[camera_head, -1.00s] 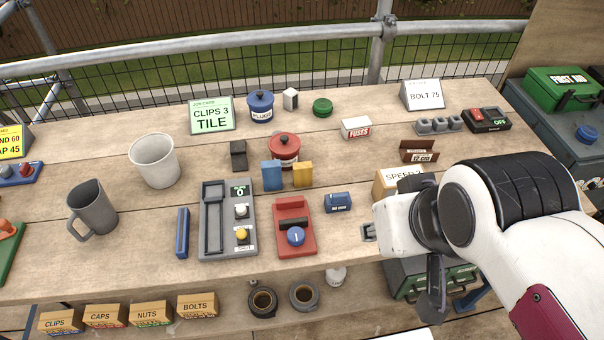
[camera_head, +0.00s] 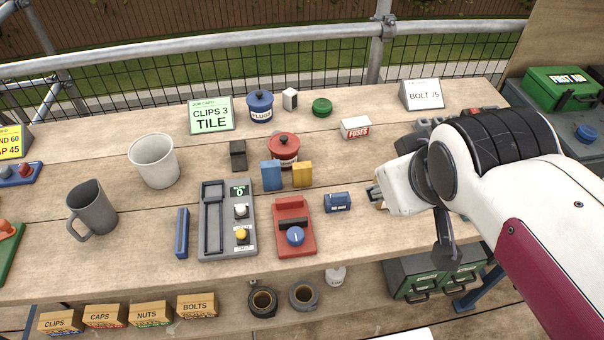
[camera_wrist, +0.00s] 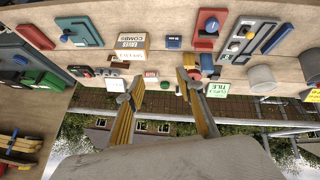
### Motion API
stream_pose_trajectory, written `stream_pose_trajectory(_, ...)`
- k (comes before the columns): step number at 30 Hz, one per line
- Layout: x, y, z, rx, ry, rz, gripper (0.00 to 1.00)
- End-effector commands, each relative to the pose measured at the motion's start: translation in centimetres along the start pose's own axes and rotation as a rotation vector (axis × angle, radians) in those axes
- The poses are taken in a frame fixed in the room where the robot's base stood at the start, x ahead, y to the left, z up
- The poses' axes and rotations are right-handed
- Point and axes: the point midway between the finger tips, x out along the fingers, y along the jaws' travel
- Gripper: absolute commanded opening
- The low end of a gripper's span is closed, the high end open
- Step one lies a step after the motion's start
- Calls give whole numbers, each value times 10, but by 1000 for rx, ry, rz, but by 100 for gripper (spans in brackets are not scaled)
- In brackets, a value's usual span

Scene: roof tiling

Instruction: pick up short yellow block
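The short yellow block (camera_head: 302,174) stands upright on the bench, just right of a taller blue block (camera_head: 272,175) and in front of the red lidded pot (camera_head: 284,150). In the wrist view the yellow block (camera_wrist: 189,60) shows small, close to one fingertip in the picture and partly covered. My gripper (camera_head: 374,195) is to the right of the block in the head view, beyond the small blue block. In the wrist view its two fingers (camera_wrist: 161,79) are spread wide with nothing between them. It is open and empty.
A small blue block (camera_head: 338,202) lies between my gripper and the yellow block. A red device with a blue knob (camera_head: 295,240) and a grey device (camera_head: 228,225) sit in front. A white fuses box (camera_head: 356,127) stands behind. Bare bench lies right of the yellow block.

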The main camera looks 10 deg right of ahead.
Motion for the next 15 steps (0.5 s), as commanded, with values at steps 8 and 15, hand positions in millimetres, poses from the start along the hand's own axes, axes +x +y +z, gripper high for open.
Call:
stream_pose_trajectory(8, 19, 51, -80, -327, 104, 153, 37)
stream_pose_trajectory(15, 36, 84, -149, -639, 180, 277, 37)
